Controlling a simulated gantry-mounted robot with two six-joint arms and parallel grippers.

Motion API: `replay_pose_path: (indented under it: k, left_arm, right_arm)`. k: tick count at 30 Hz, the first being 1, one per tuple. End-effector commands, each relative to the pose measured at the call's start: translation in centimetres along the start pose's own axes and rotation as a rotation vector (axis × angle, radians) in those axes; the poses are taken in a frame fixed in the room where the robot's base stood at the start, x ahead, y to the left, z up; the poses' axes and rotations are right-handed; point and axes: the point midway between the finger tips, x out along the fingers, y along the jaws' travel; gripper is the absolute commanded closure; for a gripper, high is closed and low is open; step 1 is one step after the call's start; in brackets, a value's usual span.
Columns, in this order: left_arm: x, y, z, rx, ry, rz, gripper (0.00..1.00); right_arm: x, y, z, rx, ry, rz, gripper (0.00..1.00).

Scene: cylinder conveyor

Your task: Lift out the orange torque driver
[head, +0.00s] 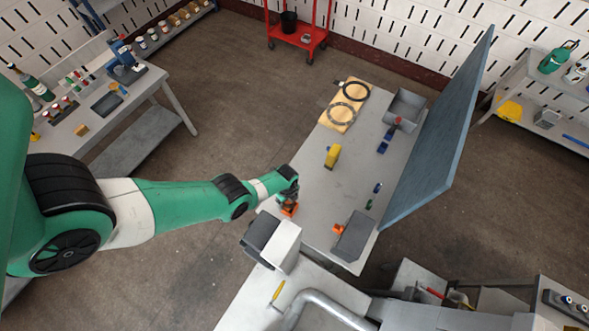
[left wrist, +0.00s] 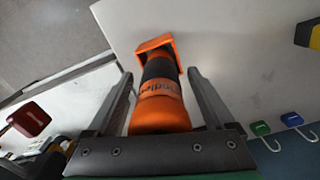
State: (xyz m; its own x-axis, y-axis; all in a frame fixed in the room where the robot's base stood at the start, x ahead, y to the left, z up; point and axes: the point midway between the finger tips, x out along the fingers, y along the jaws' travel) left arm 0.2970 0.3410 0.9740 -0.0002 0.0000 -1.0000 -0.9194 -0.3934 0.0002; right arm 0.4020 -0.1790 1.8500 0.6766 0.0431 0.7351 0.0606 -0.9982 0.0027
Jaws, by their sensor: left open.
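The orange torque driver (left wrist: 161,112) has an orange body with a black band and a square orange end. In the left wrist view it lies between the two fingers of my left gripper (left wrist: 159,75), with a visible gap on both sides near the fingertips. The gripper is open around it. In the head view the driver (head: 289,210) shows as a small orange shape on the near left edge of the grey table, just below my left gripper (head: 290,196). Its lower part is hidden in the left wrist view by the gripper body. My right gripper is not in view.
The grey table (head: 312,186) also holds a yellow item (head: 333,156), a wooden board (head: 341,117) with dark rings, a grey bin (head: 405,108) and another orange item (head: 337,230) beside a dark grey block (head: 354,238). A blue-grey panel (head: 440,130) stands along the right side.

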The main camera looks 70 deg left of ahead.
Motion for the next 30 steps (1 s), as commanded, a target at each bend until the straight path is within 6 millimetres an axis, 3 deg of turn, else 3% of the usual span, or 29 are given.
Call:
replay_pose_path:
  k: [5,19,27,28,30]
  left_arm:
    - [-0.03,-0.02,-0.02,0.001,0.0,0.0,0.15]
    - [-0.05,-0.04,-0.06,0.001,0.0,0.0,0.99]
    - [-0.05,-0.04,-0.07,0.001,0.0,0.0,1.0]
    - [-0.05,-0.05,-0.07,0.001,0.0,0.0,0.52]
    - [-0.05,-0.05,-0.07,0.001,0.0,0.0,0.64]
  right_arm:
    - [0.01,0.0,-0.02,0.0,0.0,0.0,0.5]
    - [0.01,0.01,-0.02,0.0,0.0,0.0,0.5]
    - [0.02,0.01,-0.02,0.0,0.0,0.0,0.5]
    - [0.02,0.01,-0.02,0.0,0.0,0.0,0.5]
    - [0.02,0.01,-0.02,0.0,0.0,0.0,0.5]
